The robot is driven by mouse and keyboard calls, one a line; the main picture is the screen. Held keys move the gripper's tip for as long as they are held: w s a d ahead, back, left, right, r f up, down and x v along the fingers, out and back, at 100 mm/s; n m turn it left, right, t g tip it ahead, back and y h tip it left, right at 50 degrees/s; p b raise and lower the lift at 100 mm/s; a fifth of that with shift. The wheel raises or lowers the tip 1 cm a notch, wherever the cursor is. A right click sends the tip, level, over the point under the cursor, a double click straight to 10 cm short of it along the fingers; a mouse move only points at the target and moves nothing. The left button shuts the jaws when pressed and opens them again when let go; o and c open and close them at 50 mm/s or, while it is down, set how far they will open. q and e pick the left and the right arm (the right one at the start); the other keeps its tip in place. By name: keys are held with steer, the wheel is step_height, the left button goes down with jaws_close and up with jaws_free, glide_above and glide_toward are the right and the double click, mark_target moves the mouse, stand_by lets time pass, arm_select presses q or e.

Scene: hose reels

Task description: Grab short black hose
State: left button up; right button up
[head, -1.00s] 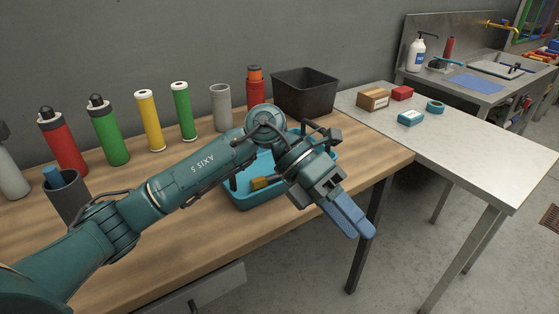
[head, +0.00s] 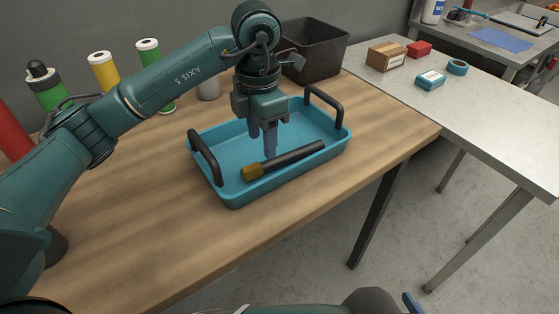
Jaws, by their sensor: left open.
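A short black hose (head: 295,157) with a brass-coloured end fitting (head: 252,172) lies slantwise in a blue tray (head: 236,196) with two black handles. The tray stands on the wooden workbench. My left gripper (head: 263,141) points down over the tray, open and empty. Its fingers are just behind the hose in the picture, near its middle; I cannot tell whether they touch it. Of my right gripper (head: 412,303), only a blue finger edge shows at the bottom edge, so its opening is hidden.
A dark open bin (head: 314,52) stands behind the tray. Green, yellow and red cylinders line the back left. A cardboard box (head: 386,57), a red box and a teal box are on the grey table at right. The bench front is clear.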

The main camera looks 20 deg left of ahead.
mark_target(267, 162)
arm_select(q)
steer(key=f, duration=0.6)
steer(key=shift+d+f, duration=0.2)
steer(key=shift+d, duration=0.2)
jaws_close()
